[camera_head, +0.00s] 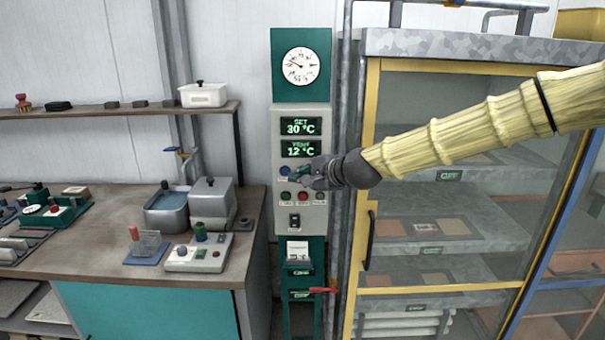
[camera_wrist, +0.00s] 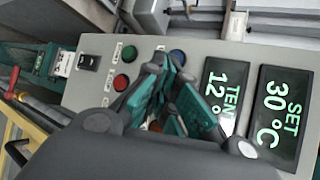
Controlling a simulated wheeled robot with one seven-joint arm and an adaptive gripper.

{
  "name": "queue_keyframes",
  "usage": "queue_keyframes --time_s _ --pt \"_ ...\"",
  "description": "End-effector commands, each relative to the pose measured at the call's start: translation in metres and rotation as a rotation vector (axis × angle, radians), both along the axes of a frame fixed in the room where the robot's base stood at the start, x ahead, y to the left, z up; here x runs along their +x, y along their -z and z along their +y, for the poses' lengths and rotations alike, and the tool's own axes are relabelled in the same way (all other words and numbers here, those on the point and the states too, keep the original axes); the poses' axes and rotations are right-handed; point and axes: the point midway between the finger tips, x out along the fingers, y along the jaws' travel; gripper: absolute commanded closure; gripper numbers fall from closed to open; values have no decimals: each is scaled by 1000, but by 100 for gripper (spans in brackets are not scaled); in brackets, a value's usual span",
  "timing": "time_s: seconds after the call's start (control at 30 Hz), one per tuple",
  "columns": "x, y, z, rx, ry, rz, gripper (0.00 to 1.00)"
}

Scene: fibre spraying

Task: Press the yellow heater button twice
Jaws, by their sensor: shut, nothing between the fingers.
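The control panel (camera_head: 289,226) is grey, with green SET 30 °C and TEMP 12 °C displays. My gripper (camera_head: 306,176) is shut and empty, in front of the upper button row, just below the TEMP display. In the wrist view its fingers (camera_wrist: 168,90) lie together over the same row. No yellow button shows clearly; the fingers cover most of that row. A small orange patch shows beside the fingers in the wrist view, and I cannot tell what it is. I cannot tell whether the fingertips touch the panel.
A blue button (camera_head: 284,171) is left of my gripper. Green (camera_head: 284,196) and red (camera_head: 303,196) buttons sit below, with a black switch (camera_head: 294,221) lower. A yellow-framed glass cabinet (camera_head: 368,130) stands right, behind my arm. A workbench (camera_head: 110,270) with devices stands left.

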Motion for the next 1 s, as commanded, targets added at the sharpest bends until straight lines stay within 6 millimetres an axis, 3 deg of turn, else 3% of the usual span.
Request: queue_keyframes --time_s 0.37,1.0 --pt "-3 0 0 0 0 0 100" --pt "-47 -1 0 1 0 -1 100"
